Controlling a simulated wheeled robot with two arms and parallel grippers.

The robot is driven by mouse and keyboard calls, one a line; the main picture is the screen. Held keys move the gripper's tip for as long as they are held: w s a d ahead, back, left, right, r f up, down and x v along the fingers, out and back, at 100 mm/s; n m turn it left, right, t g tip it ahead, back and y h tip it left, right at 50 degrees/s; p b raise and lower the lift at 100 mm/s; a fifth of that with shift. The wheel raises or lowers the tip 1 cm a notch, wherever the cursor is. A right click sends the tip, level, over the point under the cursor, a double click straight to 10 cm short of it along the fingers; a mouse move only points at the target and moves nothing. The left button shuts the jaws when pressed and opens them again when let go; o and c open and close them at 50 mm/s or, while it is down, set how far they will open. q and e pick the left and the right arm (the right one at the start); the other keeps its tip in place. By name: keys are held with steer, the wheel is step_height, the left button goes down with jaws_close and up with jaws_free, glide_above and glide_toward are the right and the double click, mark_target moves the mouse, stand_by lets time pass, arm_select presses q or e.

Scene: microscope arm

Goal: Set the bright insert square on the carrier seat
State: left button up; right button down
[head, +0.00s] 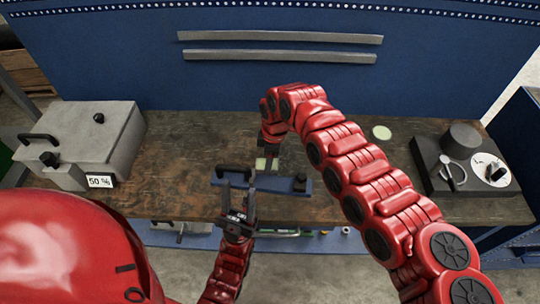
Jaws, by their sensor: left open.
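A blue carrier (276,184) lies on the workbench, with a dark handle (234,168) at its left end and a dark knob (300,178) at its right end. A small pale green square (261,164), which looks like the bright insert, shows just above the carrier's middle. My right gripper (269,155) points down right at that square; its fingers are too small and hidden to tell whether they hold it. My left gripper (239,178) is open, with its two fingers pointing up in front of the carrier's handle. I cannot tell whether they touch it. The seat itself is not clear.
A grey box (85,135) with a handle and a "50 %" label (100,181) stands at the left. A pale round disc (381,132) lies at the back right. A dark tray (470,165) with a round block and tools sits at the right. The bench's middle left is clear.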

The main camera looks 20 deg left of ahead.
steer(key=shift+w+d+f, duration=0.1)
steer(key=shift+w+f, duration=0.05)
steer(key=shift+f, duration=0.1)
steer(key=shift+s+f+b, duration=0.2)
steer(key=shift+f+b, duration=0.2)
steer(key=shift+f, duration=0.5)
steer(key=b, duration=0.2)
glide_above(268, 181)
steer(key=shift+d+f, duration=0.2)
steer(key=shift+f, duration=2.1)
steer(key=shift+f+b, duration=0.5)
steer(key=shift+f, duration=0.05)
steer(key=shift+c, duration=0.7)
jaws_free()
steer(key=shift+s, duration=0.1)
